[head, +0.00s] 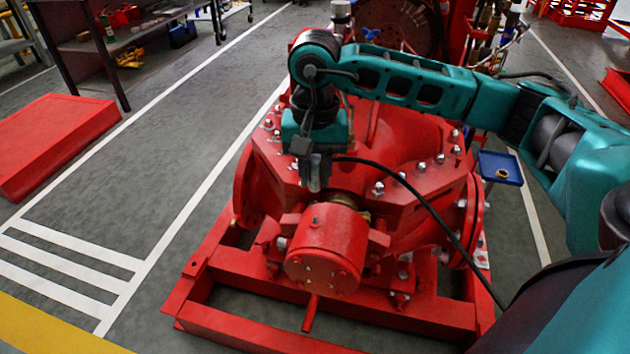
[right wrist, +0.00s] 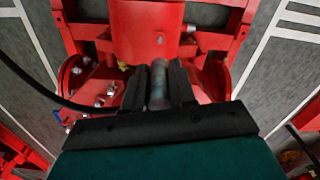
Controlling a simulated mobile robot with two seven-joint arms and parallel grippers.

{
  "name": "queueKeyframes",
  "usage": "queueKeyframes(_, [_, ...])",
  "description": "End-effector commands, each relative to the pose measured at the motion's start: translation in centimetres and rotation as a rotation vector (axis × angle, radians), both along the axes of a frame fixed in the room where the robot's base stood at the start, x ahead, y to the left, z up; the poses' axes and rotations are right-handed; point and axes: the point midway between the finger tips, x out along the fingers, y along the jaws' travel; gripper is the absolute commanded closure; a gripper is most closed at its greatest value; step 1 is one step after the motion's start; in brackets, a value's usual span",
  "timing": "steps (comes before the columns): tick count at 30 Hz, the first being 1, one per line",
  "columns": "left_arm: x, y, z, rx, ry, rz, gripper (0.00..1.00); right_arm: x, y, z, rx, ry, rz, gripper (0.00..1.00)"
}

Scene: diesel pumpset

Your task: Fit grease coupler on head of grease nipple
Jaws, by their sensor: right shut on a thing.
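My right gripper (head: 314,178) points down above the red bearing housing (head: 326,250) of the pump. It is shut on the grease coupler, a grey metal cylinder that shows between the two black fingers in the right wrist view (right wrist: 159,85). A small grease nipple (head: 315,219) stands on top of the housing, and it also shows in the right wrist view (right wrist: 160,38). The coupler is apart from the nipple, above and behind it in the head view. My left gripper is not in view.
A black hose (head: 428,208) runs from the gripper down to the lower right. Bolted red pump casing (head: 410,140) lies close behind the gripper. A blue tray (head: 501,168) stands at the right. The floor at left is clear near a red block (head: 50,140).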

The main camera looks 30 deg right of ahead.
Motion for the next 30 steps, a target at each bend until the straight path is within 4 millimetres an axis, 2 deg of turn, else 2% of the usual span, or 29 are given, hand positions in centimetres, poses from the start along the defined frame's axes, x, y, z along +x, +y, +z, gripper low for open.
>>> queueKeyframes(8, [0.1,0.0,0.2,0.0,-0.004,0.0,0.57,0.0,0.0,0.1,0.0,-0.001,0.0,1.0])
queueKeyframes(14, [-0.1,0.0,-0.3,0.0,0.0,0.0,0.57,-0.3,0.3,0.0,0.001,-0.002,0.002,1.0])
queueKeyframes(24, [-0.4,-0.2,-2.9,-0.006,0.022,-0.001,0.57,-0.3,0.2,-3.0,-0.001,-0.001,0.001,1.0])
queueKeyframes(30, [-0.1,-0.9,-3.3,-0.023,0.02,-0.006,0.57,-0.3,0.2,-4.9,-0.001,-0.001,0.001,1.0])
